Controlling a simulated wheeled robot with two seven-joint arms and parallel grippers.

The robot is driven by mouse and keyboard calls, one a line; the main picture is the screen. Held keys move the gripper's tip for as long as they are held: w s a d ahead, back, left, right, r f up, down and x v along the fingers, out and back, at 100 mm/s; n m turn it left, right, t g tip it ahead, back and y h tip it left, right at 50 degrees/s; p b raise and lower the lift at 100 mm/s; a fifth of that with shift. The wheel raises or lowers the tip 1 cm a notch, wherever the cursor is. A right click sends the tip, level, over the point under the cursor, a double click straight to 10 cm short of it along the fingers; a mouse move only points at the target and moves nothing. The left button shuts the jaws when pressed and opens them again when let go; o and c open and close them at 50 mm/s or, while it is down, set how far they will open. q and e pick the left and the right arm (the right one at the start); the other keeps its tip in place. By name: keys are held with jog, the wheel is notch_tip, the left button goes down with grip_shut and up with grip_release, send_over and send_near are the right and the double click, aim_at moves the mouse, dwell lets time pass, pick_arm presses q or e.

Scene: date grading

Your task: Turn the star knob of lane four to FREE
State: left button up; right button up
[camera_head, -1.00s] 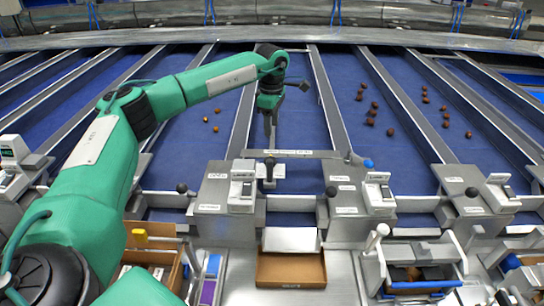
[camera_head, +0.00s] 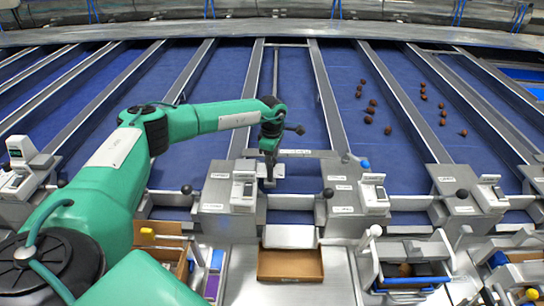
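My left gripper (camera_head: 269,172) points down at the grey gate station (camera_head: 214,192) in the middle of the picture, beside its white readout box (camera_head: 243,190). A small dark knob stood at this spot in the earlier view; now my fingers cover it. I cannot tell whether they touch it or how far apart they are. The station labels are too small to read, so the lane number and FREE mark cannot be made out. My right gripper is not in view.
Dark ball knobs stand on the stations (camera_head: 328,193) (camera_head: 462,193). A cardboard tray (camera_head: 290,277) lies in front. Dates (camera_head: 372,103) lie on the blue lanes to the right.

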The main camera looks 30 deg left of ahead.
pick_arm(q)
jog(key=c, duration=0.6)
jog(key=shift+c, duration=0.6)
